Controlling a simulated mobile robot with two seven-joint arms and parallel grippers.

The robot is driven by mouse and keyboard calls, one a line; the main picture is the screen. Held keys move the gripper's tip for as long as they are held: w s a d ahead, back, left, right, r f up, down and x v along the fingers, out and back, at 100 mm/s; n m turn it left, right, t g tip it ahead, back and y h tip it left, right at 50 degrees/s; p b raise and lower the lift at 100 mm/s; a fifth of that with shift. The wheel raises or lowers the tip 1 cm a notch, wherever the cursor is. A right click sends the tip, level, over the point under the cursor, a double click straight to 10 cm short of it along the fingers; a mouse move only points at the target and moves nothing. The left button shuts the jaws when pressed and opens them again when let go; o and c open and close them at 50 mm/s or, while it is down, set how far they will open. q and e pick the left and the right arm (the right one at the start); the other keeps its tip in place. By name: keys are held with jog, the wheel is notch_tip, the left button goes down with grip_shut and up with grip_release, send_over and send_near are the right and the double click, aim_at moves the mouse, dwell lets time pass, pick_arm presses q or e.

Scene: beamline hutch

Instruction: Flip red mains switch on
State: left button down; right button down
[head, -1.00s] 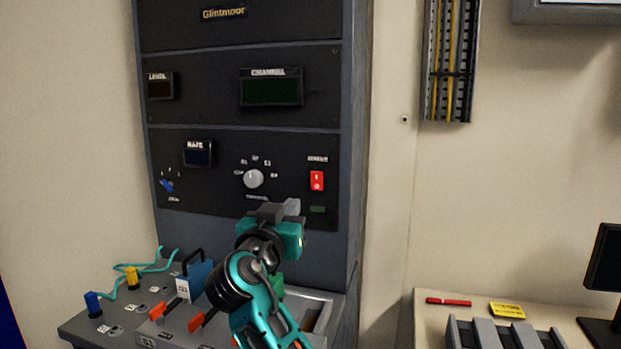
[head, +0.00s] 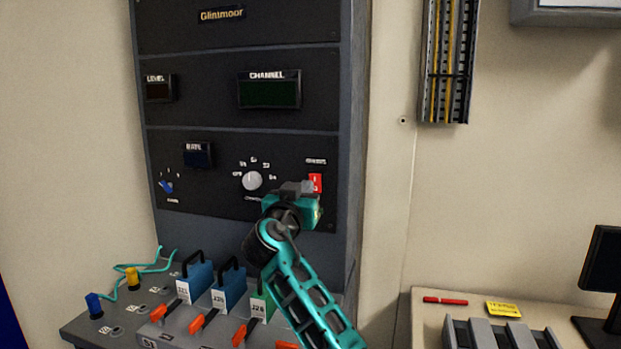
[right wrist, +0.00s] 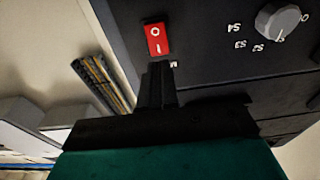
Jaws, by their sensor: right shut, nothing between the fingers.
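The red mains switch (head: 315,183) is on the lower right of the rack's bottom panel. It also shows in the right wrist view (right wrist: 156,39), a red rocker with white O and I marks. My right gripper (head: 306,187) is shut and empty, its fingertips in front of the switch's lower part in the head view. In the right wrist view the shut fingers (right wrist: 158,70) point at the switch's I-marked end, very close to it; I cannot tell whether they touch. The small indicator below the switch is hidden by the gripper. My left gripper is not in view.
A white channel knob (head: 252,181) is left of the switch, with a blue knob (head: 166,186) farther left. Below, a sloped desk holds blue blocks (head: 196,279) and orange levers (head: 203,319). A table (head: 425,318) stands at the right.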

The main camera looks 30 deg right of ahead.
aim_at(315, 177)
jog(key=x, duration=0.4)
jog(key=shift+w+d+p, duration=0.1)
jog(key=shift+d+p, duration=0.05)
jog(key=shift+p, duration=0.25)
jog(key=shift+f+b, duration=0.1)
jog(key=shift+b, duration=0.2)
jog(key=shift+w+d+r, duration=0.1)
jog(key=shift+r, duration=0.1)
